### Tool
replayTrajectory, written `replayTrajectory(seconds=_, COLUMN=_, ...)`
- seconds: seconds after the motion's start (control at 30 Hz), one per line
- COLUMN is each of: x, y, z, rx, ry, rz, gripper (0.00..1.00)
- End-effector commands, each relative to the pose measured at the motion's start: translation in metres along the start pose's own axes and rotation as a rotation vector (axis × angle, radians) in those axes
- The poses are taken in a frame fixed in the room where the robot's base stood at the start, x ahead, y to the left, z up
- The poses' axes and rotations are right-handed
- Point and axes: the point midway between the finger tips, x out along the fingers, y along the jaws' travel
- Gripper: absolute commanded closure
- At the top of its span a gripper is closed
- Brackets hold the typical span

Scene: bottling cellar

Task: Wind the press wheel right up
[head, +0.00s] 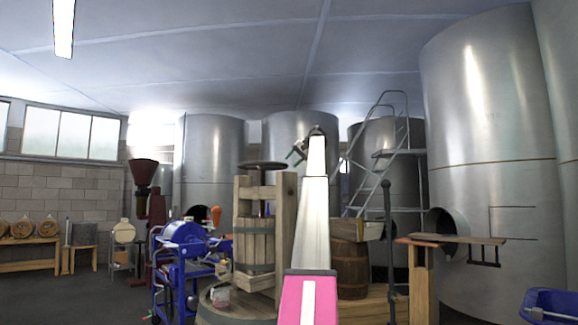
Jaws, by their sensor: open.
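The wooden press (257,230) stands just left of the middle in the head view, a slatted basket between thick upright posts. The dark press wheel (262,166) lies flat on top of it. My arm rises to the right of the press and covers part of its right side. My gripper (295,153) is small in the picture, at the arm's top end, up and to the right of the wheel. It is open, and I see nothing in it. It appears apart from the wheel.
A blue machine (184,245) stands left of the press. A barrel (351,268) and a wooden bench (420,275) with a dark upright post (388,230) stand to the right. Large steel tanks (490,130) and a metal stair (385,155) fill the back. Floor is clear at the left.

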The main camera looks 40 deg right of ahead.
Motion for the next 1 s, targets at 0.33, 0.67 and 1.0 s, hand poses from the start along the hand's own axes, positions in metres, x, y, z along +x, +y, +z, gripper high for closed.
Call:
replayTrajectory(seconds=0.33, x=-0.064, y=0.001, z=-0.001, rx=0.0, ry=0.0, rz=0.002, gripper=0.52)
replayTrajectory(seconds=0.67, x=-0.075, y=0.001, z=0.0, rx=0.0, ry=-0.001, rz=0.001, gripper=0.52)
replayTrajectory(seconds=1.0, x=-0.049, y=-0.018, z=0.009, rx=0.124, ry=0.047, rz=0.116, gripper=1.0)
